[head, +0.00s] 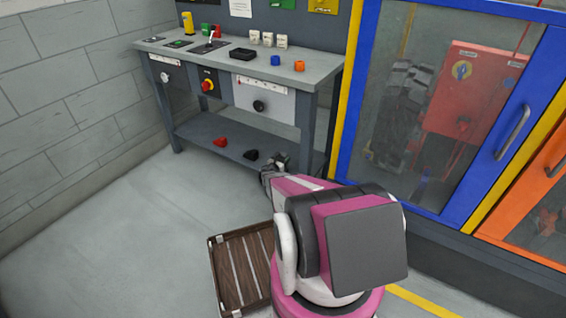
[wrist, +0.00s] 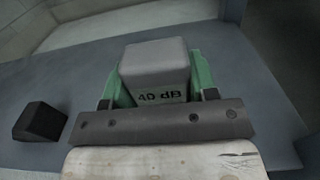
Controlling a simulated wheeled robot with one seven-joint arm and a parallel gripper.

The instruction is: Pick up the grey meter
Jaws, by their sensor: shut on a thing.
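The grey meter (wrist: 155,68) is a small block marked "40 dB" on its near face. In the wrist view it sits between the two green fingers of my gripper (wrist: 153,82), which are shut on it from both sides. In the head view my gripper (head: 276,165) is at the front right of the bench's lower shelf. There I cannot tell the meter apart from the gripper. Whether the meter's underside touches the shelf is hidden.
The lower shelf (head: 190,130) also holds a black wedge (head: 251,155), left of my gripper, and a red piece (head: 220,142). The benchtop (head: 225,62) is above. A blue-framed cabinet (head: 345,150) stands right; a slatted crate (head: 213,262) lies on the floor.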

